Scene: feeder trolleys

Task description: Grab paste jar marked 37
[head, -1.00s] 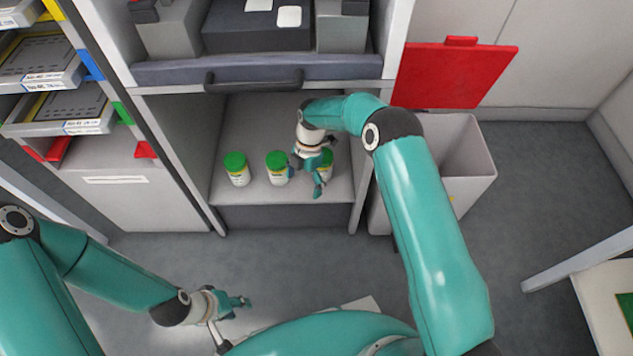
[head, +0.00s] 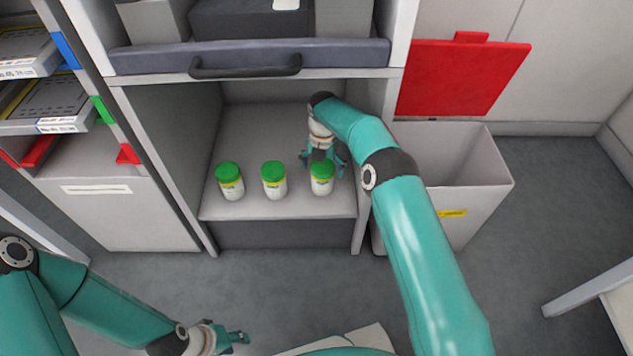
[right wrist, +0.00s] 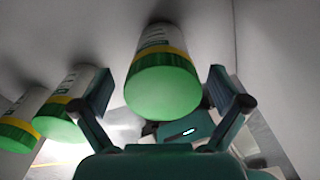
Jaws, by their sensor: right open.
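Three white jars with green lids stand in a row on the shelf of the open compartment: a left jar (head: 230,182), a middle jar (head: 274,181) and a right jar (head: 322,179). Their label numbers are too small to read. My right gripper (head: 325,162) is open, just behind and above the right jar. In the right wrist view the right jar (right wrist: 163,82) lies between the open fingers, with visible gaps on both sides. The other two jars are to its left there. My left gripper (head: 238,338) is low at the bottom left, away from the jars; its jaws are too small to judge.
The compartment's side walls stand close to the row, the right one near my right arm. A drawer with a dark handle (head: 245,68) is above. A grey bin (head: 455,185) with a red panel (head: 463,78) behind it stands to the right. Feeder racks (head: 65,105) are at the left.

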